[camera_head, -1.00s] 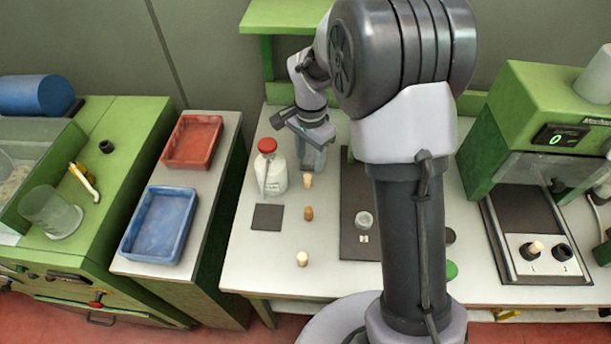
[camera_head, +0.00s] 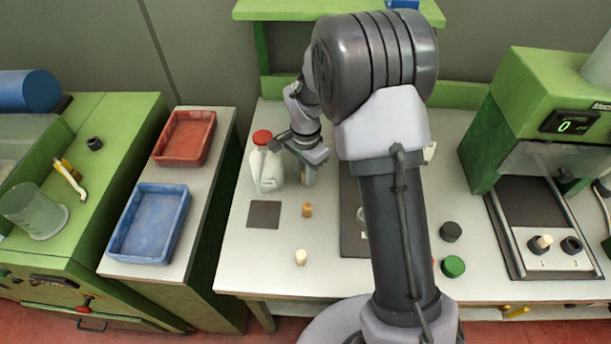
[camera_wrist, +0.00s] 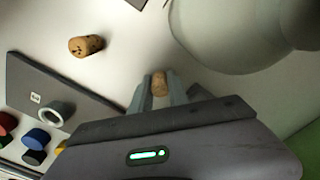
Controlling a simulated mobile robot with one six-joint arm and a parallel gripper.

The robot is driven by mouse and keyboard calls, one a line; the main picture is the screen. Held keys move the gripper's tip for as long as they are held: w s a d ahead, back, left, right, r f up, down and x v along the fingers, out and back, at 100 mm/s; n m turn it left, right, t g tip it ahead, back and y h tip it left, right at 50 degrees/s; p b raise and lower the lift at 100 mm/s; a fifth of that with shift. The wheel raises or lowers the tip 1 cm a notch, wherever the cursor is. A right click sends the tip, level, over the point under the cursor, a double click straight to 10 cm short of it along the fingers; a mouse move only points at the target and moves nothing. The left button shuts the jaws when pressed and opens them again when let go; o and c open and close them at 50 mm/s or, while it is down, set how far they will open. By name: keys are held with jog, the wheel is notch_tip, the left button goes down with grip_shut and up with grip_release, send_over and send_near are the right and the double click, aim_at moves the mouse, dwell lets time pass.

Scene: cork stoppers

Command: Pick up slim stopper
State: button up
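A small tan stopper (camera_wrist: 160,82) stands between the two grey fingers of my gripper (camera_wrist: 160,92) in the wrist view, low near the white table. The fingers lie close on both its sides; whether they touch it I cannot tell. In the head view my gripper (camera_head: 308,176) is beside the red-capped white bottle, and this stopper is mostly hidden. A brown speckled stopper (camera_head: 307,210) is in front of it and also shows in the wrist view (camera_wrist: 86,45). A pale stopper (camera_head: 300,257) is nearer the table's front edge. Which one is the slim one is not certain.
The white bottle (camera_head: 266,165) stands close to my gripper. A dark square mat (camera_head: 264,214) lies at left. A dark board with a ring (camera_wrist: 50,113) is on the other side. Black (camera_head: 451,231) and green (camera_head: 453,266) caps lie at right. Bare table surrounds the stoppers.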

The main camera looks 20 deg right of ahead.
grip_shut()
notch_tip(320, 180, up, 4)
jog(key=shift+r+p, duration=0.1)
jog(key=shift+p, duration=1)
jog(key=s+d, duration=0.2)
jog(key=s, duration=0.3)
jog(key=s+d+p, duration=0.1)
jog(key=s+d, duration=0.1)
jog(key=s, duration=0.2)
jog(key=s+d+p, duration=0.1)
jog(key=s+d, duration=0.1)
jog(key=s, duration=0.3)
jog(key=shift+s+d+r, duration=0.15)
jog(key=shift+s+r, duration=0.2)
jog(key=shift+r, duration=0.05)
jog(key=shift+s, duration=0.15)
